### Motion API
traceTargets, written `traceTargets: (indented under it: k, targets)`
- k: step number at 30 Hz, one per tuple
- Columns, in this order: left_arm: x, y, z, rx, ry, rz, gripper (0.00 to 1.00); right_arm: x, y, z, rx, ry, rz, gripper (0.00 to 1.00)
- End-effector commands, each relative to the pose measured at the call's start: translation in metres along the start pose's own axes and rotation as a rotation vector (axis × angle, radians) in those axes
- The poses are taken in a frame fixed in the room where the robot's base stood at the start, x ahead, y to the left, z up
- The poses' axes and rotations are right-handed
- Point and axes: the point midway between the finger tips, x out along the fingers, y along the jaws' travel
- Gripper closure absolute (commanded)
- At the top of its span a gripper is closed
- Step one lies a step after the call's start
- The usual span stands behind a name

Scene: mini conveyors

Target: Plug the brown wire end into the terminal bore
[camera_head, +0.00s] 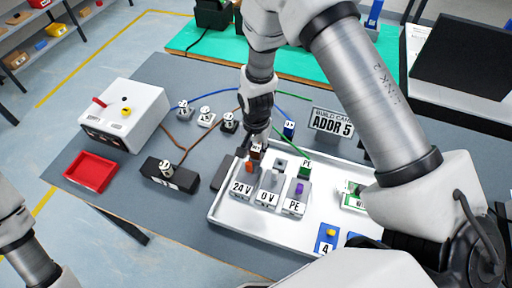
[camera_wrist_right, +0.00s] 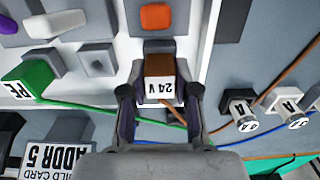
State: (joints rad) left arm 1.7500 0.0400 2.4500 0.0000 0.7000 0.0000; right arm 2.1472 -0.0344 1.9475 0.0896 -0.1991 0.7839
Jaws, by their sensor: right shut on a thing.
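My right gripper (camera_head: 256,146) is shut on the brown wire end (camera_wrist_right: 160,68), a brown block with a white 24 V label. It also shows in the right wrist view (camera_wrist_right: 160,95), one finger on each side of the block. A brown wire (camera_wrist_right: 275,86) trails off to the right in the wrist view. My left gripper is out of view.
The terminals stand in a white tray (camera_head: 222,218), beside the 0 V and PE blocks. A green PE plug (camera_wrist_right: 28,82) is close by. The ADDR 5 sign (camera_head: 331,124) stands behind. A red tray (camera_head: 91,171) and white box (camera_head: 135,100) are at the left.

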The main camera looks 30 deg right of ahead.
Motion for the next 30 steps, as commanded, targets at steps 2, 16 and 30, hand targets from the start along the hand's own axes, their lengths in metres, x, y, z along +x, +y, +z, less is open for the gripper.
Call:
traceTargets:
  k: [2, 16, 30]
  targets:
    - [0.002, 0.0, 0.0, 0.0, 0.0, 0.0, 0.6, 0.003, 0.0, 0.0, 0.0, 0.0, 0.0, 1.0]
    - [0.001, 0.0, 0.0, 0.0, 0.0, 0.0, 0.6, -0.004, -0.001, -0.001, 0.0, 0.001, -0.002, 0.41]
    - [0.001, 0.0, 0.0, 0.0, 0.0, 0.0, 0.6, -0.106, -0.001, -0.001, -0.001, 0.003, -0.003, 0.41]
